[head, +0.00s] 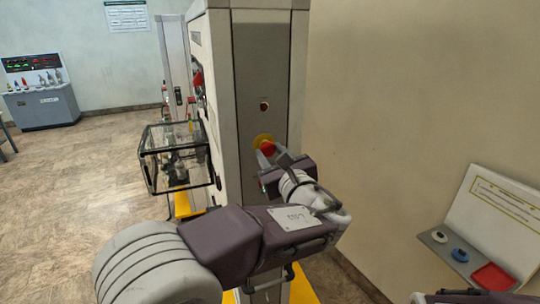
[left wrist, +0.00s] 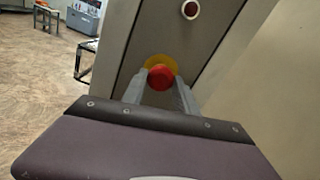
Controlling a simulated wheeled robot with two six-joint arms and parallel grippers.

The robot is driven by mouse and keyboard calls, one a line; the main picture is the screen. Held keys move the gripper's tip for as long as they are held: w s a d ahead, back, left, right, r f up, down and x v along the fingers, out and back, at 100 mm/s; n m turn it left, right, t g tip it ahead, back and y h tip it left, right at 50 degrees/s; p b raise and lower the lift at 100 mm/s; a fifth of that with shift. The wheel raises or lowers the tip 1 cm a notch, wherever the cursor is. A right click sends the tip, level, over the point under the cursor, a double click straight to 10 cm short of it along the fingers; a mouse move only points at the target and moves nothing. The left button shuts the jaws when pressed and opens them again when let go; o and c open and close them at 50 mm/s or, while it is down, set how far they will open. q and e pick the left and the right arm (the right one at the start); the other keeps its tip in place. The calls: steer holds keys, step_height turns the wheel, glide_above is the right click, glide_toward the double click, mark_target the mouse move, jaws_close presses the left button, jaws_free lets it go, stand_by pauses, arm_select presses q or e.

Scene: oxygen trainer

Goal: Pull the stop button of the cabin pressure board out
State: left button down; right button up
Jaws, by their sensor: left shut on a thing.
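The red stop button (head: 267,148) sits on a yellow round plate (head: 262,140) on the narrow grey side of the tall cabinet (head: 262,75). My left gripper (head: 268,154) is at the button, with its two fingers on either side of the red head and shut on it. In the left wrist view the button (left wrist: 160,77) shows between the fingertips (left wrist: 160,80), with the yellow plate (left wrist: 160,62) behind it. My right gripper is not in view.
A small dark red button (head: 264,105) is above the stop button. A clear box with a black frame (head: 176,158) stands left of the cabinet. A wall runs close on the right. A shelf (head: 470,262) with blue and red items is at lower right.

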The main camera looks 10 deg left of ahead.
arm_select(q)
steer(key=c, duration=0.9)
jaws_free()
steer(key=shift+d, duration=0.1)
steer(key=shift+c, duration=0.2)
steer(key=shift+s+d, duration=0.1)
steer(key=shift+s, duration=0.15)
steer(key=shift+s+d, duration=0.15)
steer(key=b+v, duration=0.3)
steer(key=v, duration=0.5)
steer(key=shift+s+d+b, duration=0.2)
steer(key=shift+s+b, duration=0.1)
steer(key=shift+b, duration=0.1)
steer(key=shift+w, duration=0.1)
